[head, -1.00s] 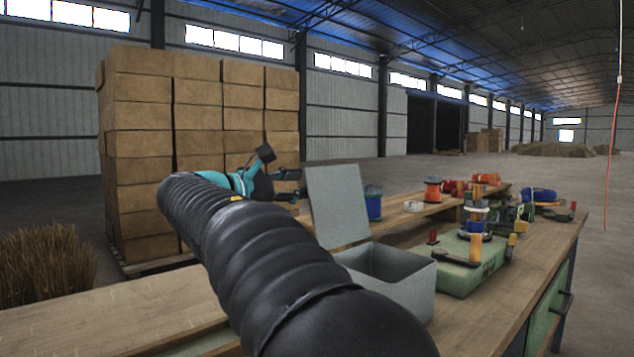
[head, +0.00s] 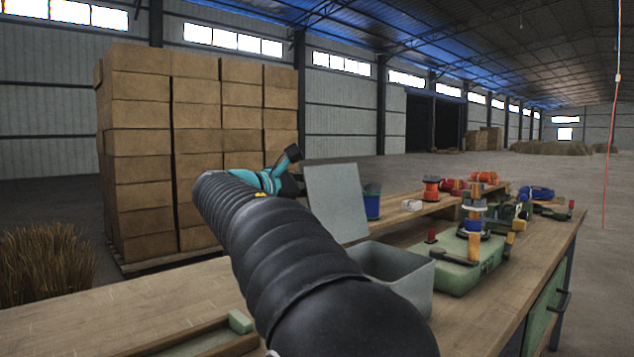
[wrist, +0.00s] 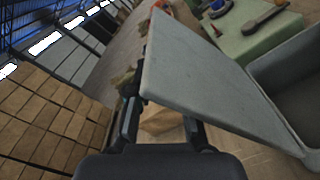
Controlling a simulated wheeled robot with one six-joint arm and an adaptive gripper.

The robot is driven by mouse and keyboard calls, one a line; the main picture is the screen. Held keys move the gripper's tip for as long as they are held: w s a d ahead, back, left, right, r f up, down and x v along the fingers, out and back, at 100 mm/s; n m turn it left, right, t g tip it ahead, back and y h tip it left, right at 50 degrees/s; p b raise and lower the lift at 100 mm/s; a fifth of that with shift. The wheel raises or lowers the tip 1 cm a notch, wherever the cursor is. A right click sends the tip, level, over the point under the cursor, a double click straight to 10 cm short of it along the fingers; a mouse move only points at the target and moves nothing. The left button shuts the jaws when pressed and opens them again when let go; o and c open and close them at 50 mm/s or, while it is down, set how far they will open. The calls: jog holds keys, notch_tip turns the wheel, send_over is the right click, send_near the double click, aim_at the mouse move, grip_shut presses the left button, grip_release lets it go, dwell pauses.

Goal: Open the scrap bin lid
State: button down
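The grey scrap bin (head: 400,278) stands on the workbench, partly hidden by my arm. Its lid (head: 337,203) stands up, leaning back from the bin's far left edge, and the bin's inside shows. In the wrist view the lid (wrist: 215,85) crosses the middle, with the open bin (wrist: 290,90) at the right. My gripper (wrist: 160,122) has its fingers spread, with nothing seen held between them. The lid's edge hides part of the right finger. In the head view my gripper is behind the lid's left side, and its fingertips are hidden; I cannot tell whether it touches the lid.
A green box (head: 455,262) with tools and several wire spools stands right of the bin. A blue spool (head: 372,203) is behind the lid. A wooden tray with a green block (head: 240,321) lies at the near left. Stacked cartons (head: 200,150) stand beyond the bench.

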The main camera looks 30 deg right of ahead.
aim_at(325, 175)
jog(key=shift+r, duration=0.3)
jog(key=shift+s+d+r+m+b, duration=0.1)
jog(key=shift+s+r+m+b, duration=0.15)
jog(key=shift+s+m+b, duration=0.35)
jog(key=shift+s+d+r+m+b, duration=0.1)
jog(key=shift+s+r+m+b, duration=0.1)
jog(key=shift+s+m+b, duration=0.35)
jog(key=shift+s+r, duration=0.25)
jog(key=shift+r, duration=0.05)
jog(key=c, duration=1.2)
grip_release()
jog(key=shift+a, duration=0.1)
jog(key=shift+f, duration=0.2)
jog(key=shift+a, duration=0.5)
jog(key=s+a, duration=0.1)
jog(key=a, duration=1)
jog(key=shift+s, duration=0.35)
